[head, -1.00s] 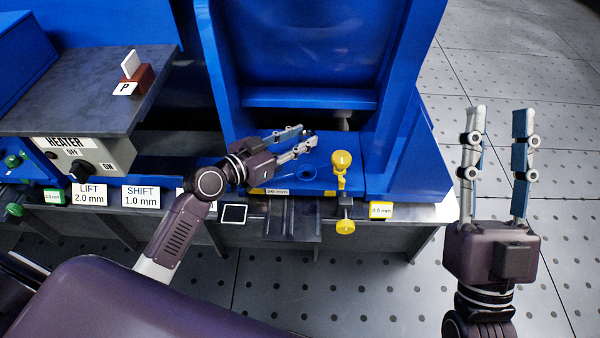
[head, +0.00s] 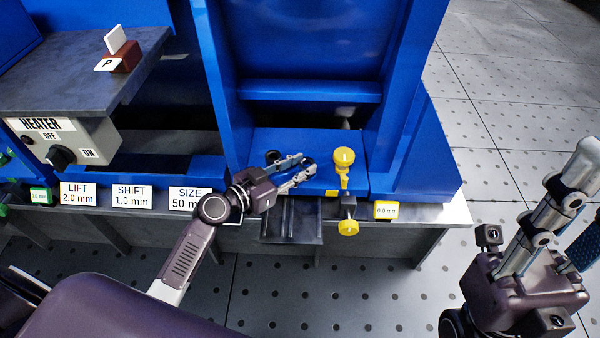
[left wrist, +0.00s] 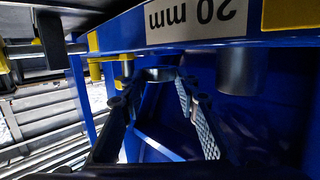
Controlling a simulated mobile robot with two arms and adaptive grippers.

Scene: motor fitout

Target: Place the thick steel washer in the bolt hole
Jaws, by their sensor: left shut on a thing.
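My left gripper (head: 308,168) is over the blue plate (head: 338,140) of the motor stand, left of a yellow knob. It is shut on a dark ring-like thing, seemingly the washer (left wrist: 160,74), between its fingertips in the left wrist view. In the head view the fingers largely hide it. No bolt hole can be made out for sure; the gripper covers part of the plate. A small dark round spot (head: 272,156) shows on the plate behind the fingers. My right gripper (head: 586,196) is open and empty over the floor, partly cut off by the right edge.
Yellow knobs (head: 344,157) stand right of the left gripper, near a blue upright (head: 408,100). A grey tray (head: 292,220) juts out below. Heater box (head: 65,145) and labels line the left front. A grey shelf (head: 70,85) carries a brown block (head: 122,58).

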